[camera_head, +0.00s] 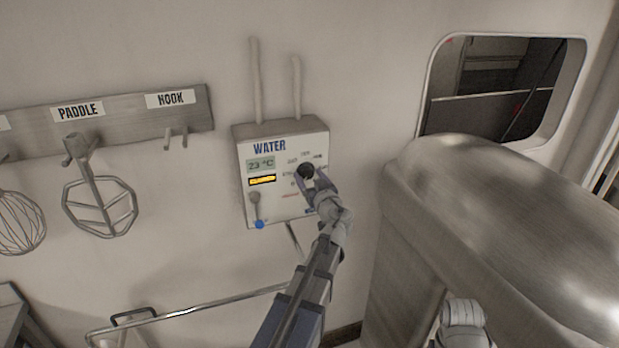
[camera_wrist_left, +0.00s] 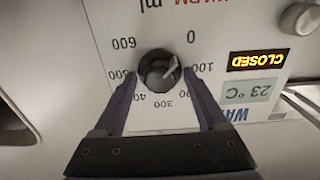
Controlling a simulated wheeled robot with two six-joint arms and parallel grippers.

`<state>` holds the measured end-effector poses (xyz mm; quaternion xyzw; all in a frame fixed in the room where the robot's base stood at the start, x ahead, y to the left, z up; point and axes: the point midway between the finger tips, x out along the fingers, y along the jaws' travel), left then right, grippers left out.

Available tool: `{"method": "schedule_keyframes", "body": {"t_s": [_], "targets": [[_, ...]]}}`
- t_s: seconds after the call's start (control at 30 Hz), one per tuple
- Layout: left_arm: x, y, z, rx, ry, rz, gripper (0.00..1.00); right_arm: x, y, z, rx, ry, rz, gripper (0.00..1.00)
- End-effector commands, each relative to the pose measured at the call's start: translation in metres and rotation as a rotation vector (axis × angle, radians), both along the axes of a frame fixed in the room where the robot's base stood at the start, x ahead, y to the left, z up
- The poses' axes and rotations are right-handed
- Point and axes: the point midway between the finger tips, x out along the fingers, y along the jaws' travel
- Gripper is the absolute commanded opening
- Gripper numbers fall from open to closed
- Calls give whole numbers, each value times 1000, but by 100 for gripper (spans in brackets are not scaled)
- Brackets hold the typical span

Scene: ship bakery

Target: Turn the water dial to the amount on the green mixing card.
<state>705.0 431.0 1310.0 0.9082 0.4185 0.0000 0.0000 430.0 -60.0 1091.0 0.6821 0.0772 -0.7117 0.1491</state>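The water dial (camera_head: 305,171) is a round dark knob on the white WATER panel (camera_head: 285,206). In the left wrist view, which is upside down, the dial (camera_wrist_left: 157,70) has a light pointer line aimed roughly at the 0 mark. Marks run from 0 to 600 around it. My left gripper (camera_head: 313,178) is at the panel; in the wrist view its two fingers (camera_wrist_left: 160,76) are apart, one on each side of the dial. I cannot tell whether they touch it. The 200 mark is hidden by a finger. No green mixing card shows. My right gripper is not in view.
The panel has a 23 °C display (camera_head: 260,165), a lit CLOSED sign (camera_head: 262,181) and a lever with a blue tip (camera_head: 259,224). A whisk (camera_head: 20,222) and a paddle (camera_head: 100,205) hang at left. A large metal machine (camera_head: 500,190) stands close at right.

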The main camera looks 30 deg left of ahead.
Motion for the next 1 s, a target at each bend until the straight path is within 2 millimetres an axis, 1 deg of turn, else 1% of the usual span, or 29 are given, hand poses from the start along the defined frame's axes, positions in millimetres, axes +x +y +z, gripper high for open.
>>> {"method": "schedule_keyframes", "body": {"t_s": [0.03,0.07,0.63,0.83,1.0], "targets": [[0,0,0,0,0,0,68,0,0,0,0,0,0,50],[0,0,0,0,0,0,64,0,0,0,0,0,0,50],[0,0,0,0,0,0,0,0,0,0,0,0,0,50],[0,0,0,6,7,0,0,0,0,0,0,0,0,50],[0,0,0,40,47,0,0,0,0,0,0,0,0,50]]}}
